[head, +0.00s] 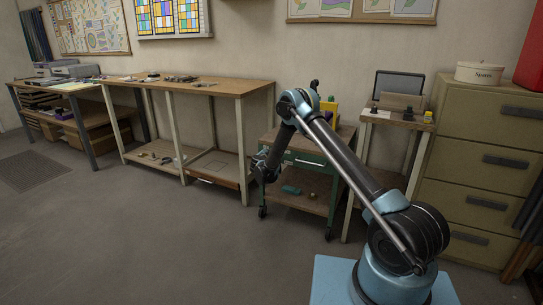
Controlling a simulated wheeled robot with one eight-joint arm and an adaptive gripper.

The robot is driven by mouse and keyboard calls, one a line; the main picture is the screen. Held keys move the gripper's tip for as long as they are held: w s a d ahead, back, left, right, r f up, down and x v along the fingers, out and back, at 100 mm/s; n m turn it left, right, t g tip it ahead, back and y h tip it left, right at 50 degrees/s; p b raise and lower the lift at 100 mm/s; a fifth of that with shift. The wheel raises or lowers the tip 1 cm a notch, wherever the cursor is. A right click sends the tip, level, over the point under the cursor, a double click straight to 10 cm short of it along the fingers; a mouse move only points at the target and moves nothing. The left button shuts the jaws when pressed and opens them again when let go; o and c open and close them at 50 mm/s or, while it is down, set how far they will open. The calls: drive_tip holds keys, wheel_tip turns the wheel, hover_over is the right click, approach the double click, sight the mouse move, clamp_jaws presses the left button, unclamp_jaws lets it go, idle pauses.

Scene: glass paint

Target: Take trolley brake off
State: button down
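A green trolley (296,170) with a wooden top, a drawer and a lower shelf stands against the wall between the long workbench and a small stand. Two dark wheels show at its front, the left one (262,212) and the right one (328,234). Whether a brake lever is on either wheel is too small to tell. My arm reaches across in front of the trolley. My gripper (262,168) hangs at its left side, small and dark, and its fingers cannot be made out. My arm hides part of the trolley top and its right side.
A long wooden workbench (190,88) stands left of the trolley. A small stand (397,121) with a dark screen and a tan filing cabinet (484,160) are on the right. The grey floor (170,235) in front is clear.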

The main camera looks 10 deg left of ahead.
idle(0.3)
drive_tip(key=s+d+r, duration=0.1)
drive_tip(key=s+r, duration=0.3)
drive_tip(key=s, duration=0.6)
drive_tip(key=shift+s+d+r, duration=0.15)
drive_tip(key=shift+d+r, duration=0.25)
